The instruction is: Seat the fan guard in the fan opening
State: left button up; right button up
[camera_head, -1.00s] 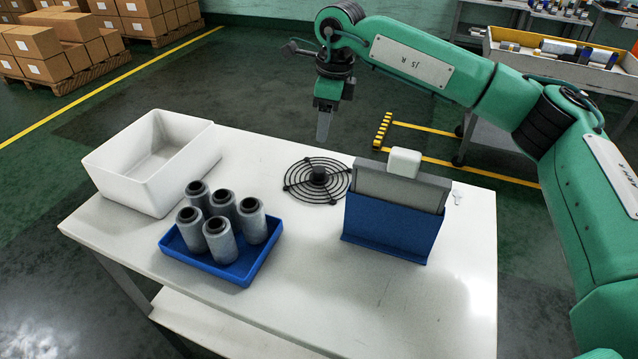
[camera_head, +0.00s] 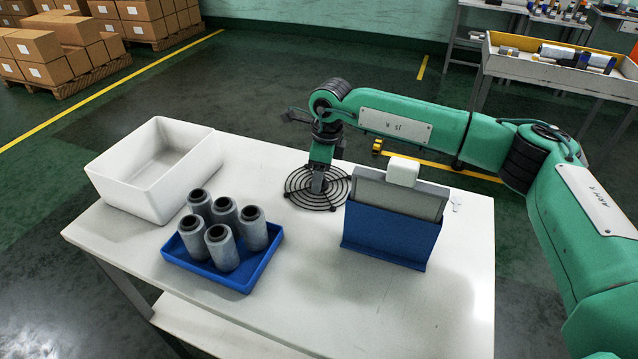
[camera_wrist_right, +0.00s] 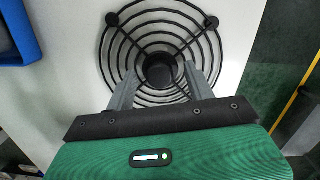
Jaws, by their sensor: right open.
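The fan guard (camera_head: 333,201) is a round black wire grille lying flat on the white table. It also fills the top of the right wrist view (camera_wrist_right: 130,30), with a dark round hub (camera_wrist_right: 160,70) at its middle. My right gripper (camera_head: 317,190) points down over the guard, its open fingers (camera_wrist_right: 166,82) on either side of the hub. I cannot tell whether the fingers touch it. No fan opening can be made out in these views. My left gripper is not in view.
A blue holder (camera_head: 385,238) with a grey panel and white block stands right of the guard. A blue tray (camera_head: 247,283) with several grey rolls and a white bin (camera_head: 190,185) stand to the left. The table's front right (camera_head: 400,300) is clear.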

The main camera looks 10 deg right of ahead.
jog(key=shift+c, duration=0.4)
jog(key=c, duration=1)
